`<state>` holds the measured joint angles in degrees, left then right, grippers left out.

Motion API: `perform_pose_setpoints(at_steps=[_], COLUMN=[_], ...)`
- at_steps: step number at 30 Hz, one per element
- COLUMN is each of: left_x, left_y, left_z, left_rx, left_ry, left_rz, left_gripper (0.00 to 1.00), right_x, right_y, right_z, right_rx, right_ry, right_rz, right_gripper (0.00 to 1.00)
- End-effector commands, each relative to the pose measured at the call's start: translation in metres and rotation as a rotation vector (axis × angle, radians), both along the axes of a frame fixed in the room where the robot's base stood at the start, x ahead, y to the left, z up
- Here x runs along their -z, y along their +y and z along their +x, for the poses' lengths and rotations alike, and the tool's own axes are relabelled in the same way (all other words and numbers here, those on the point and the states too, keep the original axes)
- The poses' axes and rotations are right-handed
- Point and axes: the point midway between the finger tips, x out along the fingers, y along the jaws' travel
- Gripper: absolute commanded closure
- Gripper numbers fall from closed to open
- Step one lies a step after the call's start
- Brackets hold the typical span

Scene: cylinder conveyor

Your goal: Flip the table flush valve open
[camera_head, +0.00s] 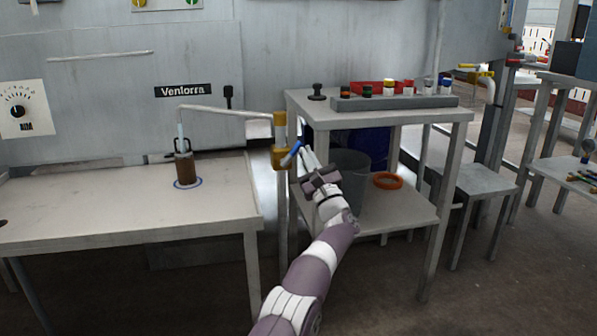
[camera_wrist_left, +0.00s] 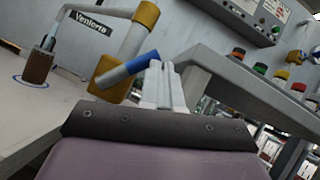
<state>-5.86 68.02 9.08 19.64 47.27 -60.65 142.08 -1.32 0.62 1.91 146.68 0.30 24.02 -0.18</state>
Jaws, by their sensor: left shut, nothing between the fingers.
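The flush valve is a yellow body (camera_head: 279,158) on an upright post between the two tables, with a blue lever (camera_head: 291,153) slanting up and to the right. In the left wrist view the yellow body (camera_wrist_left: 106,80) and blue lever (camera_wrist_left: 128,68) show left of my fingers. My left gripper (camera_head: 307,154) is just right of the lever; its fingers are shut together and empty. In the wrist view the lever's tip is right beside the fingertips (camera_wrist_left: 164,68); I cannot tell whether they touch. My right gripper is not in view.
A pipe (camera_head: 225,111) runs from the post over the left table (camera_head: 110,215), where a brown cylinder (camera_head: 185,170) stands on a blue ring. The right table (camera_head: 310,108) bears a row of coloured buttons. A grey bin (camera_head: 348,185) and orange ring (camera_head: 388,180) sit on its lower shelf.

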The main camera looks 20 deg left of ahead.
Motion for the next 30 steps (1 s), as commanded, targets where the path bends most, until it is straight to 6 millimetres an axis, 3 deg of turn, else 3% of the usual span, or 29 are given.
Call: perform_pose_setpoints(at_steps=[1, 3, 12, 23, 30], left_x=[-0.009, -0.009, -0.010, -0.012, -0.015], left_y=[0.001, 0.003, 0.006, 0.009, 0.012], left_z=[0.001, 0.001, -0.001, -0.003, -0.004], left_rx=[0.001, 0.000, 0.001, 0.002, 0.001], left_ry=[-0.014, -0.034, -0.092, -0.115, -0.116], left_rz=[-0.028, -0.063, -0.158, -0.195, -0.195], left_gripper=[1.00, 1.00, 1.00, 1.00, 1.00], right_x=[-0.016, -0.023, -0.039, -0.042, -0.030], right_y=[0.000, 0.000, 0.000, 0.000, 0.000], right_z=[0.000, 0.000, 0.000, 0.000, 0.000], right_rx=[0.000, 0.000, 0.000, 0.000, 0.000], right_ry=[0.000, 0.000, 0.000, 0.000, 0.000], right_rz=[0.000, 0.000, 0.000, 0.000, 0.000], right_gripper=[0.47, 0.47, 0.47, 0.47, 0.47])
